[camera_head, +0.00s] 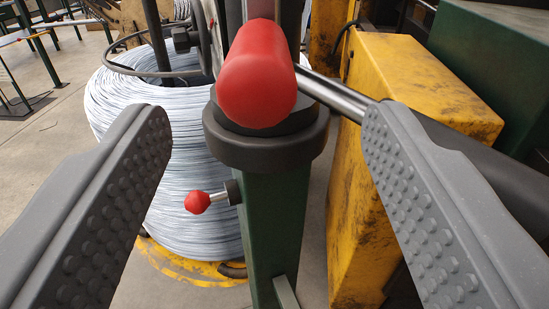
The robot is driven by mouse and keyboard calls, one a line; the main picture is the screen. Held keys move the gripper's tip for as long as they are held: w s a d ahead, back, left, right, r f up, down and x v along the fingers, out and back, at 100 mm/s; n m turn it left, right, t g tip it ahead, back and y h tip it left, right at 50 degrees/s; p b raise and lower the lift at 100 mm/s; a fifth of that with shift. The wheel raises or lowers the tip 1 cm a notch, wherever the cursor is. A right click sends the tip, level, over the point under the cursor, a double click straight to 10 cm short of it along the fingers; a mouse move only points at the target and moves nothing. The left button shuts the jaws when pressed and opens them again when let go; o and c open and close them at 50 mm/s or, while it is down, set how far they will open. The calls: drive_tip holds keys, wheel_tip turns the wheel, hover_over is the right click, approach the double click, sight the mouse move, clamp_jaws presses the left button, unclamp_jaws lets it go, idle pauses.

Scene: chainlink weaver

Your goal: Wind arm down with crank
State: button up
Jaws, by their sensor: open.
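A thick red crank handle (256,75) points toward me at the top middle of the view. Behind the handle is a round dark hub (265,145) on top of a green post (275,225). My gripper (267,130) is open and empty, its two grey studded fingers spread wide left and right. The handle lies between them in the picture, ahead of the fingertips and touching neither. Part of the crank bar is hidden by the right finger.
A small red knob (198,202) sticks out left from the post. A large coil of grey wire (180,150) stands behind on a yellow base (190,266). A worn yellow machine housing (400,90) is close on the right. Open concrete floor (45,145) shows at left.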

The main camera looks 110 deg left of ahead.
sight(268, 69)
drive_tip(key=x, duration=0.7)
drive_tip(key=shift+a+p, duration=0.1)
drive_tip(key=shift+p, duration=0.3)
clamp_jaws()
